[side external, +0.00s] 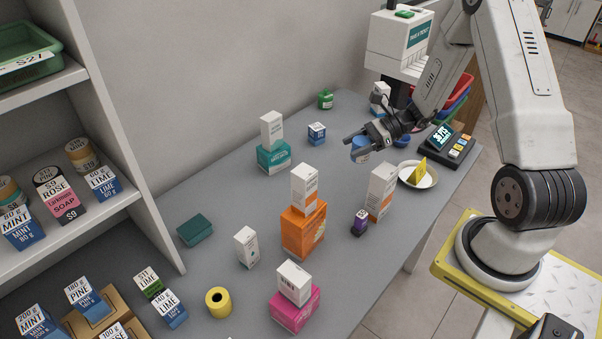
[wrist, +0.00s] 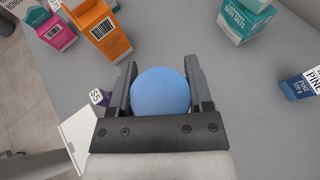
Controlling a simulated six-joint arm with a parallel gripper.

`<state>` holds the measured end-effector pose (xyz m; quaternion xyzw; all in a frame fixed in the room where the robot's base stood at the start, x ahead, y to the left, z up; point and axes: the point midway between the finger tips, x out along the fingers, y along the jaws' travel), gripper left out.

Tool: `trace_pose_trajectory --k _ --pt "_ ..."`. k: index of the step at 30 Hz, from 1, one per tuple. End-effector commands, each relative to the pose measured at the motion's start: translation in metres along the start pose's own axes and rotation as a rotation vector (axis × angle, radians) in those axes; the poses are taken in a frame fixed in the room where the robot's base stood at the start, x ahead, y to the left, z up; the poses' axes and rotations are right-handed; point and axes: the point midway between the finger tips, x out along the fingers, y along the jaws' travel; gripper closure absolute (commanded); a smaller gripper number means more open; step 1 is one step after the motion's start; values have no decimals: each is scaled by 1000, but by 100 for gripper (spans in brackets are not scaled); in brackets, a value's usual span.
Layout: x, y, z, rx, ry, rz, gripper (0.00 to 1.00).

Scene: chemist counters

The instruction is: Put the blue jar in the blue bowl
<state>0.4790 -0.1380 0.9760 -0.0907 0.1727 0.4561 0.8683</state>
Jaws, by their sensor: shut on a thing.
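The blue jar (side external: 361,156) is between the fingers of my gripper (side external: 354,146) in the side external view, near the back right of the counter. In the wrist view the jar (wrist: 160,92) shows as a round, light blue top, with one dark finger of my gripper (wrist: 160,70) on each side. My gripper is shut on it. I cannot tell how high the jar is above the counter. A small blue thing (side external: 402,141), probably the blue bowl, shows just right of my gripper, partly hidden. I do not see the bowl in the wrist view.
Tall white-and-orange box (side external: 381,192), orange box (side external: 303,230) and teal box (side external: 273,158) stand nearby.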

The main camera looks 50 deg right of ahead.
Motion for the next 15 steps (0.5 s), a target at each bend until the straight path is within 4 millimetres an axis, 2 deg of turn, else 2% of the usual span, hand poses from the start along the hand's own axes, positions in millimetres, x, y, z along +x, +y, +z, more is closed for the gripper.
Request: trace_pose_trajectory --k 8,15 --pt "-5 -1 12 -3 0 -1 93" --pt "-18 -1 44 -6 1 -2 93"
